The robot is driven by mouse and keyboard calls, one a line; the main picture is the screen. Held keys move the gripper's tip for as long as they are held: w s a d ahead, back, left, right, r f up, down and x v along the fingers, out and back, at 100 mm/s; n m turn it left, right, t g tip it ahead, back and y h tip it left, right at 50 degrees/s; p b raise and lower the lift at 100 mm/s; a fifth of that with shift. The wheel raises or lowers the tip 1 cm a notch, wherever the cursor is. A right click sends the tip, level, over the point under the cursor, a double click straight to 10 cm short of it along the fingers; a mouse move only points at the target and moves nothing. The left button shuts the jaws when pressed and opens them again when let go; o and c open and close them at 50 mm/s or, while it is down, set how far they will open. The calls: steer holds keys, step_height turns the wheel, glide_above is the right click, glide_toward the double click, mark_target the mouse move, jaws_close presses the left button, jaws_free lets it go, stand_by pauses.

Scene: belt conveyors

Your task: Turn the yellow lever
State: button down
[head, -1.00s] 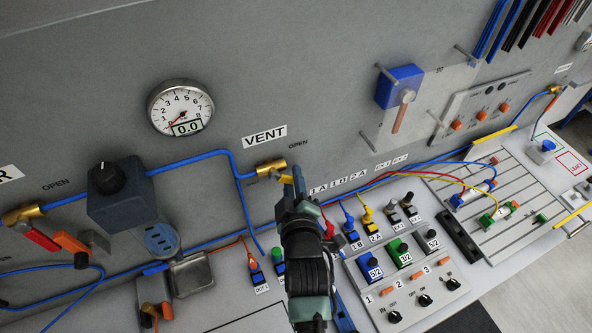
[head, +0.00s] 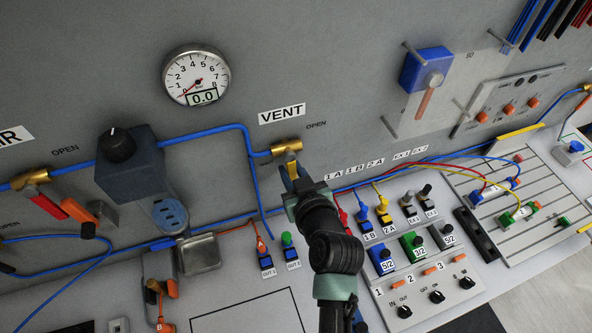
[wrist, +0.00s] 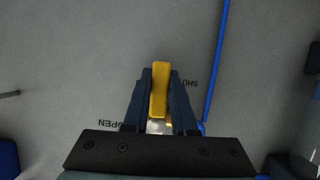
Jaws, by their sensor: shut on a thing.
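The yellow lever (head: 292,170) hangs downward from the brass valve (head: 286,146) under the VENT label (head: 282,114). My gripper (head: 293,186) reaches up from below and is shut on the lever. In the wrist view the lever (wrist: 159,88) lies between the two dark fingers of my gripper (wrist: 160,78). A SHUT marking (wrist: 188,85) is just right of the lever there, partly covered by a finger. An OPEN marking (wrist: 115,125) is at lower left. The fingers partly hide the valve body in the wrist view.
A blue hose (head: 250,185) runs left of the lever. A pressure gauge (head: 196,76) reads 0.0 above left. A dark blue regulator block (head: 130,165) stands further left. Several plugs and switches crowd the panel (head: 468,293) at lower right.

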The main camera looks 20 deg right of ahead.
steer(key=shift+a+m, duration=0.2)
steer(key=shift+m, duration=0.1)
stand_by(0.4)
steer(key=c, duration=0.7)
jaws_free()
steer(key=b+v, duration=0.3)
steer(key=v, duration=1)
steer(key=shift+d+b, duration=0.15)
steer(key=shift+b, duration=0.15)
steer(key=shift+w+r, duration=0.1)
